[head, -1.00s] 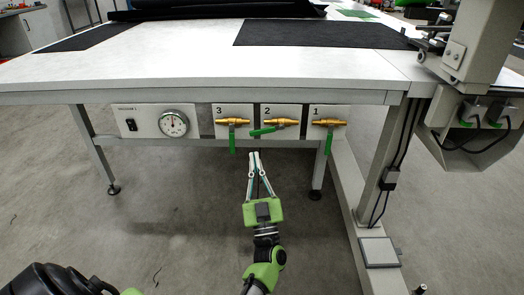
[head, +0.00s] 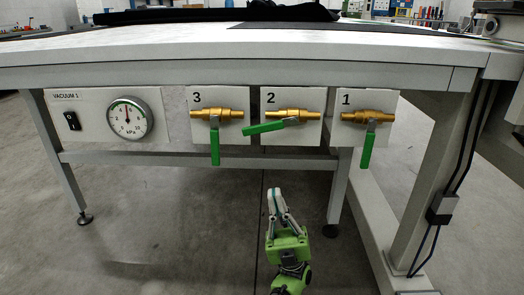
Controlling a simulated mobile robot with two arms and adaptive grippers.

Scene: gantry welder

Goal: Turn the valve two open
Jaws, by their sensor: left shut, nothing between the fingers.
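Valve two is a brass valve (head: 292,114) on a white plate marked 2, in the middle of three under the table edge. Its green lever (head: 265,128) points left, nearly horizontal, its free end slightly lower. The levers of valve three (head: 215,148) and valve one (head: 368,150) hang down. My left gripper (head: 274,192) is below valve two, pointing up, its fingers together and empty. It appears apart from the lever. My right gripper is out of view.
A panel labelled VACUUM 1 with a round gauge (head: 130,118) and a black switch (head: 72,121) is at left. The table top (head: 180,43) overhangs the valves. A crossbar (head: 130,157) and table legs stand below. Cables (head: 470,140) run down the right post.

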